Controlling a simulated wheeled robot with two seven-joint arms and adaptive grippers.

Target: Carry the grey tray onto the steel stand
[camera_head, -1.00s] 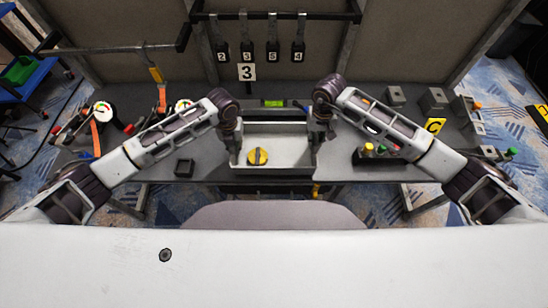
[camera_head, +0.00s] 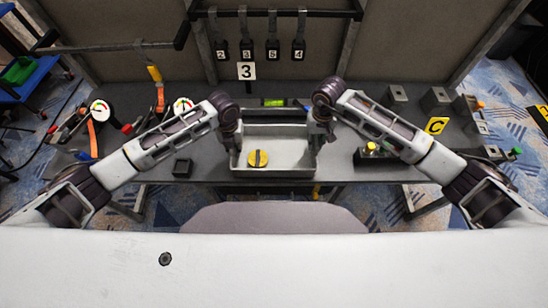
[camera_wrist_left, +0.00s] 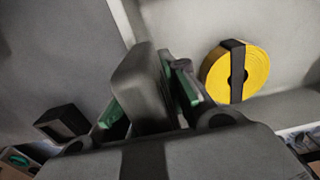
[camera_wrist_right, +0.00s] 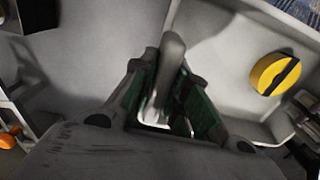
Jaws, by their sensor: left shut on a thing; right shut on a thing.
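The grey tray (camera_head: 290,153) is at the middle of the workbench's front edge, roughly level. A yellow roll with a black band (camera_head: 251,158) lies in its left part. My left gripper (camera_head: 235,143) is shut on the tray's left handle (camera_wrist_left: 138,85). My right gripper (camera_head: 319,138) is shut on the right handle (camera_wrist_right: 170,60). The yellow roll also shows in the left wrist view (camera_wrist_left: 257,70) and the right wrist view (camera_wrist_right: 266,72). I cannot make out the steel stand for certain. The underside of the tray is hidden.
A green level (camera_head: 275,103) lies behind the tray. A small black box (camera_head: 182,166) is at left, with gauges (camera_head: 100,107) and tools beyond. A number 3 sign (camera_head: 246,71) stands behind.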

